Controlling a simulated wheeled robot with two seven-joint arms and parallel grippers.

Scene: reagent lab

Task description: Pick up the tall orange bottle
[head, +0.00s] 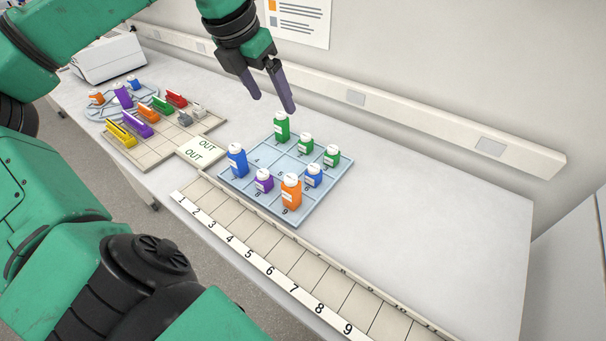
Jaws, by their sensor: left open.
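The tall orange bottle (291,192) stands upright at the front corner of a light blue numbered tray (325,187), on the square by the number 9. It has a white cap and a white label. My left gripper (272,105) is open and empty, its fingers pointing down above the back of the tray, up and left of the orange bottle in the picture and apart from it. A tall green bottle (282,128) stands just below the fingertips in the picture. My right gripper is not in view.
On the tray stand a tall blue bottle (237,161), a short purple one (264,181), a short blue one (313,176) and short green ones (332,155). A numbered rack (262,256) runs along the front. The table at right is clear.

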